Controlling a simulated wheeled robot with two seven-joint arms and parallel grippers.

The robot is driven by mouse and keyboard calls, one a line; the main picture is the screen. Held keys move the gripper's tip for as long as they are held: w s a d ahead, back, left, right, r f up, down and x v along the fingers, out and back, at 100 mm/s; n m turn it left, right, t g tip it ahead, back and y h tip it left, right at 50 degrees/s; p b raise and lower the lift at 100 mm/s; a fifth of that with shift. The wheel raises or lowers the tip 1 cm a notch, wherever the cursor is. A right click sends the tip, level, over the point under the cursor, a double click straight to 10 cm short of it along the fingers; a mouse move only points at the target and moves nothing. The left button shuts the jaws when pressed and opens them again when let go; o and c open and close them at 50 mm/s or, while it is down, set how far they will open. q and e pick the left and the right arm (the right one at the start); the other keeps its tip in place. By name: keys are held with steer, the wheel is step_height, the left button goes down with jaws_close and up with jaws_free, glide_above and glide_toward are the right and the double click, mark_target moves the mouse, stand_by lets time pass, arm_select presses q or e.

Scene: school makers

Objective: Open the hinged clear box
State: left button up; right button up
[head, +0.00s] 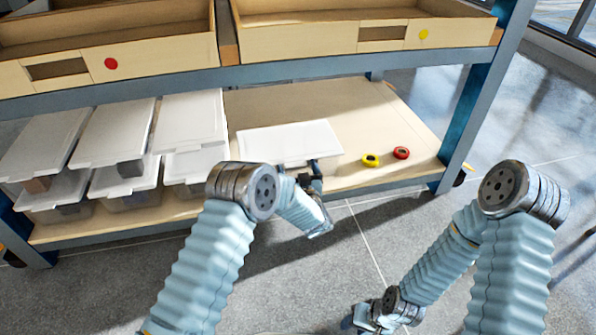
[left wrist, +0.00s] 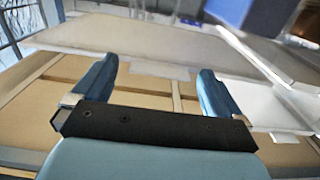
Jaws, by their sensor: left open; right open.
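The hinged clear box (head: 288,140) lies on the lower shelf, right of the stacked boxes. Its whitish lid looks flat and closed in the head view. My left gripper (head: 316,168) is at the box's front right edge, open with nothing seen between its fingers. I cannot tell whether it touches the lid. In the left wrist view the open fingers of the left gripper (left wrist: 155,85) show, with a pale translucent panel edge (left wrist: 268,92) to their right. My arm hides part of the box's front. My right gripper (head: 364,318) is open, low over the floor near the bottom edge.
Several lidded clear boxes (head: 112,135) are stacked left on the lower shelf (head: 350,108). A yellow tape measure (head: 371,160) and a red one (head: 401,153) lie to the right. Wooden trays (head: 110,55) fill the upper shelf. A blue post (head: 478,100) stands at right.

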arm_select(q)
steer(key=shift+c, duration=0.2)
steer(key=c, duration=1.5)
steer(key=r+g+p, duration=0.1)
steer(key=r+p, duration=0.2)
steer(key=w+r+g+p, duration=0.1)
steer(key=r+p, duration=0.2)
steer(key=p, duration=0.1)
steer(key=r+g+h+p, duration=0.1)
steer(key=r+p, duration=0.2)
steer(key=p, duration=0.1)
steer(key=shift+w+a+r+g, duration=0.2)
steer(key=shift+a+r+g, duration=0.05)
steer(key=shift+g, duration=0.05)
steer(key=shift+o, duration=0.2)
steer(key=r+p, duration=0.1)
steer(key=p, duration=0.1)
steer(key=w+r+g+p, duration=0.1)
steer(key=p, duration=0.1)
steer(key=w+r+g+p, duration=0.1)
steer(key=p, duration=0.1)
steer(key=shift+a+r+h, duration=0.3)
steer(key=shift+h, duration=0.1)
steer(key=shift+w+a+r+p, duration=0.2)
steer(key=shift+w+r+p, duration=0.35)
steer(key=o, duration=1.5)
steer(key=v, duration=1.3)
steer(key=shift+s, duration=0.4)
